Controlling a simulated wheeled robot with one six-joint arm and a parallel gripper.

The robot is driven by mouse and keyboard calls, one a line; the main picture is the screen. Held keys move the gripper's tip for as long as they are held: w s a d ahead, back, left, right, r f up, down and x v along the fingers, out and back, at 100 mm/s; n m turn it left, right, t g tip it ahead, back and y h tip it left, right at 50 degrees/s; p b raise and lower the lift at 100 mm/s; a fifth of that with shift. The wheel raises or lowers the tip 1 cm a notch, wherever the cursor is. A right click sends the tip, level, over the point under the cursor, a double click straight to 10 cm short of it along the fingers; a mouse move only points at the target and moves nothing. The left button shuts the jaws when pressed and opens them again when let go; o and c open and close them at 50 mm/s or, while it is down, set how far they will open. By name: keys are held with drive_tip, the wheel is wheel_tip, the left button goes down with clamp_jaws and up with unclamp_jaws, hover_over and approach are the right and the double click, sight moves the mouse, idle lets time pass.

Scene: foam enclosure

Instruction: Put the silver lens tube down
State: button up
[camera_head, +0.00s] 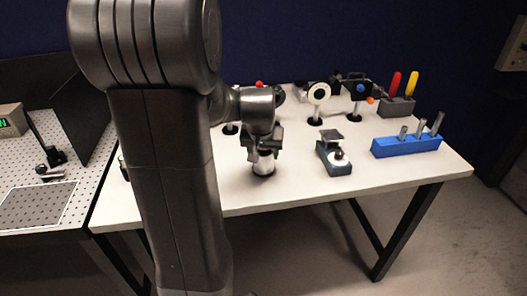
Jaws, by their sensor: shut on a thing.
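My gripper (264,146) points down over the white table (290,193), left of the table's middle. It is shut on the silver lens tube (263,168), a short shiny cylinder whose lower part shows below the fingers. The tube looks upright and is at or just above the table top; I cannot tell whether it touches. The fingers hide its upper part.
A teal device (336,160) stands to the right, then a blue block with silver posts (407,146). Behind are a white ring mount (318,95), a blue mount (359,92) and a screwdriver holder (397,107). The table's front is clear. A perforated board (40,185) lies left.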

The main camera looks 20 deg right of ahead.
drive_tip(key=shift+r, duration=0.1)
drive_tip(key=shift+f, duration=0.2)
drive_tip(key=o, duration=1.2)
drive_tip(key=shift+r, duration=0.45)
drive_tip(key=v, duration=1.1)
drive_tip(key=shift+s+a+r, duration=0.15)
drive_tip(key=shift+s+r, duration=0.05)
